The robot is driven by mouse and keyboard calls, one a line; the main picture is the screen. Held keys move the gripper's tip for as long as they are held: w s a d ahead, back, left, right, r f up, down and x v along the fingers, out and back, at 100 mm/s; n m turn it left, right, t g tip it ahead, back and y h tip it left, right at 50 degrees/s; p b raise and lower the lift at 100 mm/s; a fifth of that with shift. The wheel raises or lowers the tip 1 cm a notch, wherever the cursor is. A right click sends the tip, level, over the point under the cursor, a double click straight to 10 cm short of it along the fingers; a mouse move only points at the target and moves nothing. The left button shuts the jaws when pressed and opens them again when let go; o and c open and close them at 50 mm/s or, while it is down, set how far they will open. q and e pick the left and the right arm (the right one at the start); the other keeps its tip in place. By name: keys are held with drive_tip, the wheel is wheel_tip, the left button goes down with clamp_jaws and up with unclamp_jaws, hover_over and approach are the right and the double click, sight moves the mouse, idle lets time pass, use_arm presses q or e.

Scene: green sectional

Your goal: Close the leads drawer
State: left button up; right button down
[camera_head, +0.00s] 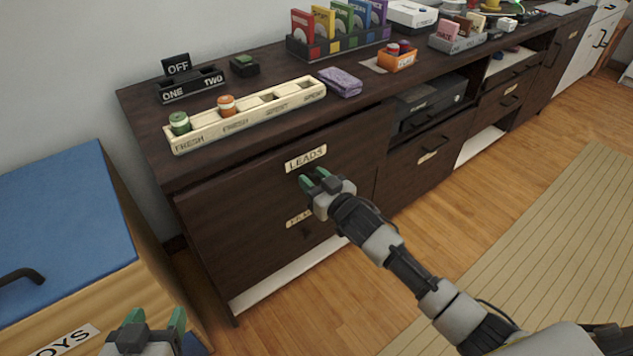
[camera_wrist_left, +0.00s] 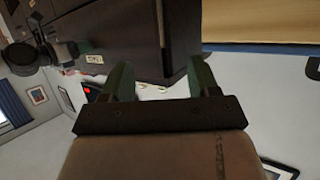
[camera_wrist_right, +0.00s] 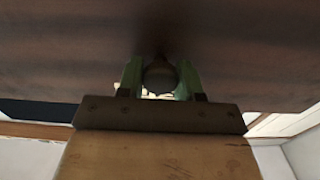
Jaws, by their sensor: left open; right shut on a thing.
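The leads drawer (camera_head: 250,185) has a dark wood front and a cream "LEADS" label (camera_head: 306,159), high in the dark cabinet. Its front looks nearly flush with the cabinet; I cannot tell if a small gap is left. My right gripper (camera_head: 313,178) is at the front just below the label. In the right wrist view its green fingers (camera_wrist_right: 160,80) are shut around the drawer's round dark knob (camera_wrist_right: 159,76). In the head view the knob is hidden by the fingers. My left gripper (camera_head: 157,319) is open and empty at the lower left, away from the drawer.
A lower drawer with a partly hidden label (camera_head: 298,217) sits beneath. The cabinet top holds a cream sorting tray (camera_head: 245,117), a purple bundle (camera_head: 340,82) and a folder rack (camera_head: 338,45). A blue-topped toy chest (camera_head: 65,220) stands left. Wood floor (camera_head: 330,310) is clear in front.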

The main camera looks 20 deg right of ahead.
drive_tip(key=x, duration=0.2)
drive_tip(key=shift+w+a, duration=0.15)
drive_tip(key=shift+w, duration=0.2)
drive_tip(key=shift+w+r, duration=0.1)
drive_tip(key=c, duration=1.1)
unclamp_jaws()
drive_tip(key=shift+c, duration=0.2)
drive_tip(key=o, duration=0.4)
use_arm(q)
drive_tip(key=shift+w+d+r+t, duration=0.2)
drive_tip(key=shift+w+r+t, duration=0.2)
drive_tip(key=shift+r, duration=0.1)
drive_tip(key=s+a+f+g+y+p, duration=0.1)
drive_tip(key=s+a+f+g+p, duration=0.1)
drive_tip(key=s+f+g, duration=0.4)
drive_tip(key=shift+s+a+g+y+p, duration=0.4)
drive_tip(key=shift+s+a+g, duration=0.3)
drive_tip(key=shift+s, duration=0.15)
use_arm(e)
approach(306, 173)
drive_tip(key=shift+f, duration=0.2)
drive_tip(key=shift+s, duration=0.2)
